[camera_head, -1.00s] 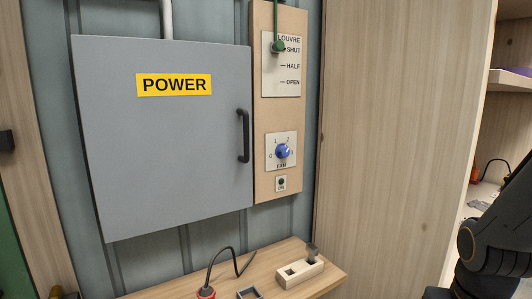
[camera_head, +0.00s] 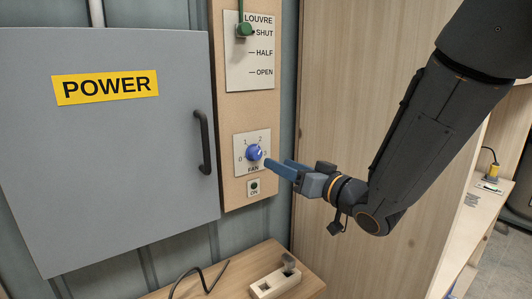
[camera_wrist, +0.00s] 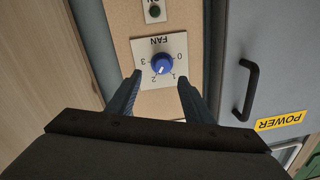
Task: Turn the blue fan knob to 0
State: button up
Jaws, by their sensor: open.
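The blue fan knob (camera_head: 254,152) sits on a white dial plate marked 0 to 3 on the wooden panel. In the wrist view the knob (camera_wrist: 160,63) appears upside down, with its white mark pointing between 1 and 2. My gripper (camera_head: 277,163) reaches in from the right, its blue fingers just short of the knob and aimed at it. In the wrist view the open fingers of my gripper (camera_wrist: 159,75) lie to either side of the knob, with nothing between them and no contact visible.
A small ON indicator (camera_head: 254,187) is below the dial. The green louvre lever (camera_head: 244,29) is above it, at SHUT. The grey POWER cabinet (camera_head: 110,180) with its black handle (camera_head: 204,142) stands left of the panel. A wooden shelf (camera_head: 228,284) with a block is below.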

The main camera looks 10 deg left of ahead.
aim_at(258, 155)
jog(key=p+x, duration=0.2)
jog(key=x, duration=0.5)
jog(key=shift+a, duration=0.45)
jog(key=shift+c, duration=0.2)
jog(key=c, duration=1)
